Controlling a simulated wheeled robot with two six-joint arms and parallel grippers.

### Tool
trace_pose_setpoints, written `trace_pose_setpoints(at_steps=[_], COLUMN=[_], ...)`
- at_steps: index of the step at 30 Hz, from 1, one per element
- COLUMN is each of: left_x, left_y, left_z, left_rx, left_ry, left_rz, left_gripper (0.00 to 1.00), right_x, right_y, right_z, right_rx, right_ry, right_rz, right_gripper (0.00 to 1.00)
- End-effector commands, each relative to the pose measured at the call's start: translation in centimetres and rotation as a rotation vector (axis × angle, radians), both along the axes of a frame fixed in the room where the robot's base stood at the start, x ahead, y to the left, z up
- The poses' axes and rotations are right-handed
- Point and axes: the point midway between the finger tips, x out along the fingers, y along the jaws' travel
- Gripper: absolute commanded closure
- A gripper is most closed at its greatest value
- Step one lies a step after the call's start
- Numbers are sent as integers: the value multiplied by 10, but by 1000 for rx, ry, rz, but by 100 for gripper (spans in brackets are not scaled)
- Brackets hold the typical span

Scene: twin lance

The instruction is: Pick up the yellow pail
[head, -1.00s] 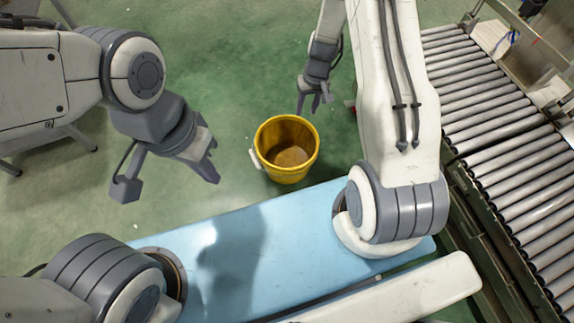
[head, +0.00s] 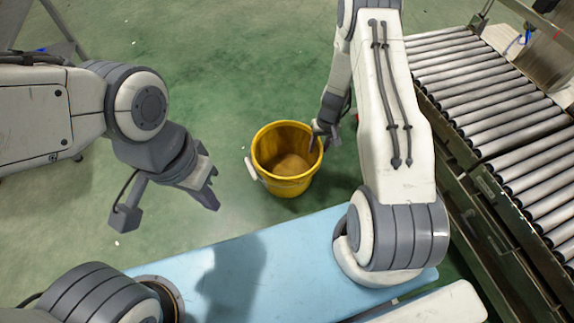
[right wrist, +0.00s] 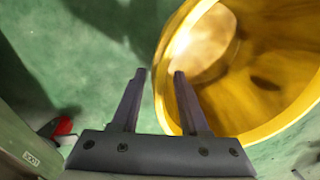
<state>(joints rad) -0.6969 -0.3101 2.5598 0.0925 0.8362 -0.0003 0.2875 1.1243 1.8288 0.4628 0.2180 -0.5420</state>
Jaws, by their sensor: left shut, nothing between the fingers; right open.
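The yellow pail (head: 286,187) stands upright on the green floor in the head view, with its mouth open upward and a white grip on its left side. It looks empty, with a worn brownish inside. My right gripper (head: 322,140) is at the pail's right rim. In the right wrist view the pail (right wrist: 290,125) fills the right side, and the open fingers of my right gripper (right wrist: 157,75) point at its rim, one finger over the pail's mouth and one outside. I cannot tell whether they touch it. My left gripper (head: 213,192) is shut and empty, left of the pail.
A roller conveyor (head: 480,95) runs along the right side. My light blue base top lies in front of the pail. Green floor (head: 225,70) is clear behind and left of the pail. A small red thing (right wrist: 62,127) lies at the left in the right wrist view.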

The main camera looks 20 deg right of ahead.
Motion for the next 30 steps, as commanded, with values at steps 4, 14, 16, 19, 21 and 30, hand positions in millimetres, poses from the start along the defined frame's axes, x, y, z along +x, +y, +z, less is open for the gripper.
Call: trace_pose_setpoints(at_steps=[4, 14, 16, 19, 21, 30], left_x=[0, 0, 0, 0, 0, 0], left_y=[0, 0, 0, 0, 0, 0], left_z=[-24, -36, -35, -35, -35, -35], left_rx=[0, 0, 0, 0, 0, 0], left_ry=[0, 0, 0, 0, 0, 0], left_rz=[0, 0, 0, 0, 0, 0], left_gripper=[100, 100, 100, 100, 100, 100], right_x=[-2, -1, -1, -1, -1, -1], right_y=[3, 5, 5, 5, 5, 5], right_z=[-25, -43, -43, -43, -43, -43], right_rx=[0, 0, 0, 0, 0, 0], right_ry=[2, 1, 1, 1, 1, 2], right_rz=[1, 1, 0, 0, 0, 0], right_gripper=[56, 56, 56, 87, 100, 100])
